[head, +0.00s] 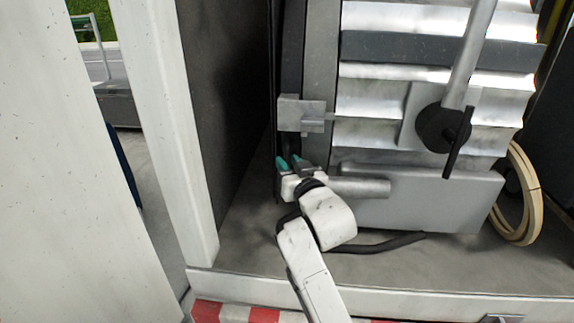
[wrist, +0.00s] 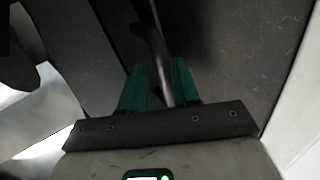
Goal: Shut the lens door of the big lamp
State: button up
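The big lamp (head: 430,100) stands inside the truck in the head view, with a ribbed silver housing. Its front end, with a grey upright frame (head: 318,60), faces left. A thin dark upright edge at that end may be the lens door, but its face is hidden and I cannot tell its angle. My gripper (head: 288,163) is low at this front end, below a grey bracket (head: 302,112). In the wrist view its teal fingers (wrist: 158,88) stand apart, with a thin metal rod or edge (wrist: 162,60) between them. I see no clear grip on it.
A dark side wall (head: 225,90) rises close to the left of my gripper. A grey box (head: 430,200) sits under the lamp, with a black cable (head: 385,245) on the floor before it. A pale coiled hose (head: 525,195) is at the right.

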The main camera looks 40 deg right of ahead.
jog(key=shift+o, duration=1.3)
jog(key=shift+s+d, duration=0.4)
jog(key=shift+d, duration=0.05)
jog(key=shift+w+a, duration=0.15)
jog(key=shift+w, duration=0.05)
jog(key=b+v, duration=0.2)
jog(key=v, duration=0.8)
jog(key=shift+s+a, duration=0.3)
jog(key=shift+f, duration=0.1)
